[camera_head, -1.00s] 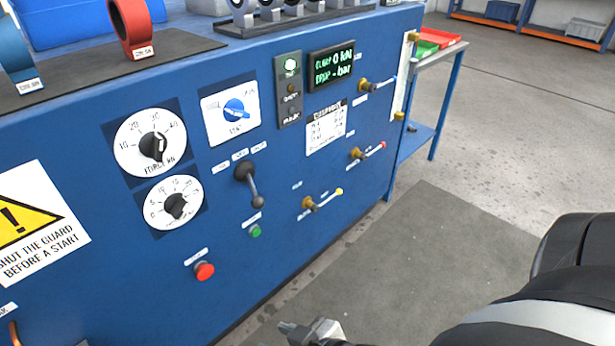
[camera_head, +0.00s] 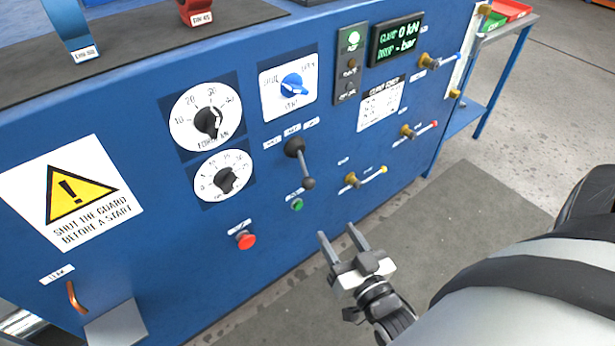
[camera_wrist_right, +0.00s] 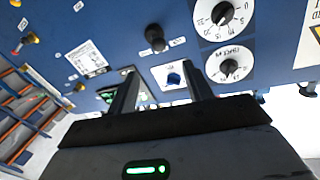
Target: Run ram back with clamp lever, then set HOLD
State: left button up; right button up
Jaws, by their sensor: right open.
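The clamp lever (camera_head: 301,163) is a black-knobbed lever on the blue panel, hanging down and slightly right, under three small labels. In the right wrist view the lever (camera_wrist_right: 156,40) shows end-on, beyond the fingers. My right gripper (camera_head: 341,237) is open and empty, in front of the panel, below and right of the lever and apart from it. In the right wrist view its two fingers (camera_wrist_right: 160,90) stand apart. My left gripper is not in view.
Two dials (camera_head: 206,118) and a blue selector (camera_head: 291,86) sit near the lever. A green button (camera_head: 297,204) and a red button (camera_head: 245,240) are below.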

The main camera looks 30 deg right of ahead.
aim_at(309, 183)
jog(key=w+d, duration=0.1)
jog(key=w, duration=0.4)
jog(key=w+d, duration=0.1)
jog(key=w, duration=0.9)
jog(key=shift+w+d, duration=0.3)
jog(key=shift+d, duration=0.1)
jog(key=shift+d, duration=0.1)
grip_shut()
